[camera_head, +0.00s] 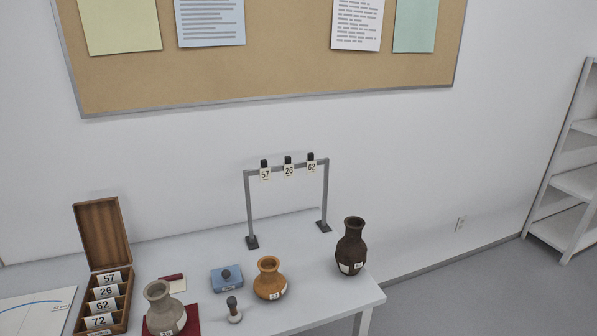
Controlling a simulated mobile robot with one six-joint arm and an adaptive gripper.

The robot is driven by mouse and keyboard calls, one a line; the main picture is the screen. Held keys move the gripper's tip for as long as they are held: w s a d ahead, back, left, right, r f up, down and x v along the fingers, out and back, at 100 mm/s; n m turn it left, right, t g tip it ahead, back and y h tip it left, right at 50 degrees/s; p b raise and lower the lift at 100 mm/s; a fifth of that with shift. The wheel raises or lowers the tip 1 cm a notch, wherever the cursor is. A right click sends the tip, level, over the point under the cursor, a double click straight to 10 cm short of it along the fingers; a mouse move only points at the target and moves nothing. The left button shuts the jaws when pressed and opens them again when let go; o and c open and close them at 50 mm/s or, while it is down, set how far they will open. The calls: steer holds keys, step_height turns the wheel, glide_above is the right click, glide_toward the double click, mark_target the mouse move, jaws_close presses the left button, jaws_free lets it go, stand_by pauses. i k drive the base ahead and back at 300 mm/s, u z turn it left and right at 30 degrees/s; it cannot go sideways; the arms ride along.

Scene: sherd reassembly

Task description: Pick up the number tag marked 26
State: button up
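The number tag marked 26 (289,171) is a small pale card with dark digits. It hangs in the middle of the crossbar of a grey metal rack (248,210), under a black clip or knob. The tag marked 57 (265,174) hangs to its left and the tag marked 62 (312,167) to its right. A card reading 26 (106,292) also shows in a compartment of the open wooden box (103,233) at the left. My gripper is not in view.
On the white table (330,300) stand a grey vase (160,299) on a red cloth, an orange vase (268,272), a dark brown vase (351,241), a blue box (226,283) and a small knobbed stamp-like piece (233,305). The rack stands behind them, near the wall.

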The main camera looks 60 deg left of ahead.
mark_target(289, 167)
steer(key=k, duration=1.6)
steer(key=u, duration=1.9)
steer(key=i, duration=0.95)
steer(key=z, duration=0.15)
